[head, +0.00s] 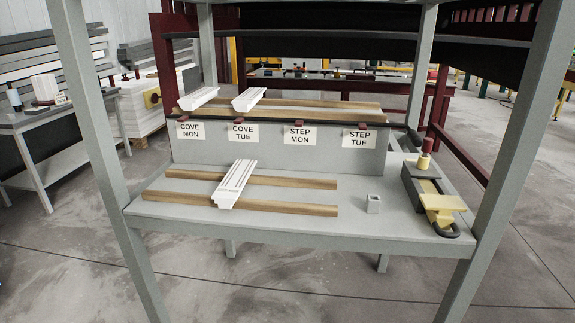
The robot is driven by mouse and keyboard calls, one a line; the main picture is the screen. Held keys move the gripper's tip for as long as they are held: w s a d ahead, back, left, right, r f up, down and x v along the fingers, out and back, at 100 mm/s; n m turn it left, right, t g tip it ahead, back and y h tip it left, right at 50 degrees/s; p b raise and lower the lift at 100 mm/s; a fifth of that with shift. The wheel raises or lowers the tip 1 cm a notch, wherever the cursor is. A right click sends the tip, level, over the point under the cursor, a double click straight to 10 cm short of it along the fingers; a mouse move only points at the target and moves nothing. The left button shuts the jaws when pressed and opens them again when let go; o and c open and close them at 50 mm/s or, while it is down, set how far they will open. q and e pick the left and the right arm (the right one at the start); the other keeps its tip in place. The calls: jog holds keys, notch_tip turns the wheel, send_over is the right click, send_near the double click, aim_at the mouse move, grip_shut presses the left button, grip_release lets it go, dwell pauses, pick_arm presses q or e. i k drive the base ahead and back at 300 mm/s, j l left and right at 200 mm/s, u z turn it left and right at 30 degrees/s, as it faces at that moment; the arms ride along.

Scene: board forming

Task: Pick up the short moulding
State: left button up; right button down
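A white moulding (235,184) with a stepped, grooved profile lies across two wooden strips on the grey workbench. Two more white mouldings rest on the raised rack behind: one (199,97) above the COVE MON label and one (249,99) above the COVE TUE label. The front one lies apart from these two. I cannot tell for sure which is the short moulding. Neither of my grippers shows in the head view.
Grey posts (104,150) frame the bench left and right. STEP MON (300,136) and STEP TUE (360,138) rack places look empty.

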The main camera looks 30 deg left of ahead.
aim_at(228, 192)
jog(key=i+j+u, duration=0.1)
jog(key=u, duration=0.25)
jog(key=i+j+u, duration=0.15)
jog(key=u, duration=0.2)
jog(key=i+j+u, duration=0.15)
jog(key=u, duration=0.25)
